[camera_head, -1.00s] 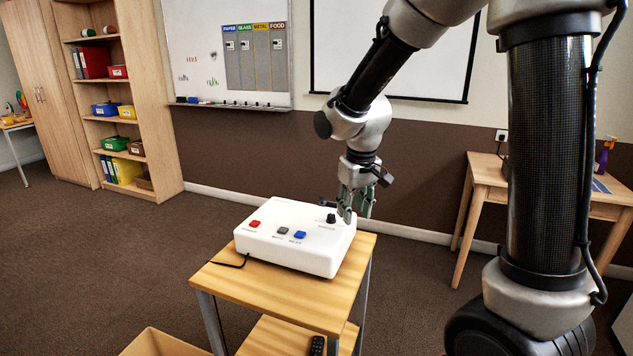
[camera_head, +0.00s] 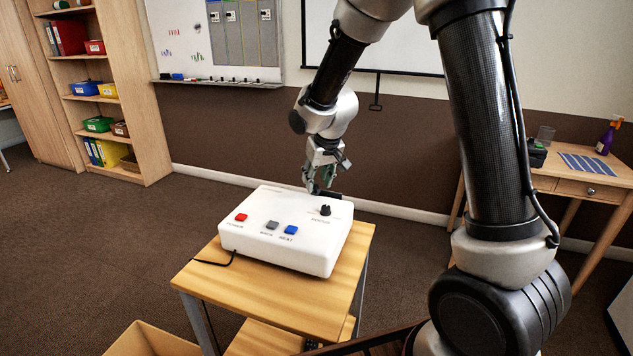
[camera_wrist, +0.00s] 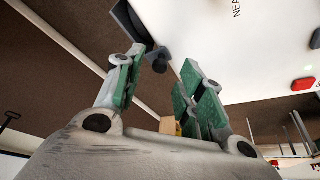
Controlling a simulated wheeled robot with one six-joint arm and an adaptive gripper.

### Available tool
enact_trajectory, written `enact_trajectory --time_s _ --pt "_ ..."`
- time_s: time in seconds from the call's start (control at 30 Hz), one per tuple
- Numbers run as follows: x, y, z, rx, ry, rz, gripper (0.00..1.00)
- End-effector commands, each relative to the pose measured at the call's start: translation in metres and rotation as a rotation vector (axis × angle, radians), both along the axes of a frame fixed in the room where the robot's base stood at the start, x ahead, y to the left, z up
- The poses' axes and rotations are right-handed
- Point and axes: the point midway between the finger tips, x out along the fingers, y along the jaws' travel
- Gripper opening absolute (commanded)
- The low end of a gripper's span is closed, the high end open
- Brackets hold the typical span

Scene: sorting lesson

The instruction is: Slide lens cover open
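A white box-shaped projector (camera_head: 285,236) stands on a small wooden table. A dark flat piece (camera_head: 328,194), which looks like the lens cover, shows at its far edge. My gripper (camera_head: 318,184) is at the projector's far side, close to the dark piece.
The wooden table (camera_head: 300,310) has bare room in front. A desk (camera_head: 560,182) stands at the right, a shelf (camera_head: 130,100) at the left.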

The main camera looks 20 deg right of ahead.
Motion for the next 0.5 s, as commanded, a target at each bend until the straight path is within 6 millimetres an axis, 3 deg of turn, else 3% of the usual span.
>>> enact_trajectory --time_s 0.17,0.43,0.5 --pt "0.0055 0.0008 -0.0139 -0.001 0.001 0.001 0.39" --pt "0.0062 0.0009 -0.0153 0.0 0.0 0.0 0.39" --pt "0.0062 0.0009 -0.0153 0.0 0.0 0.0 0.26"
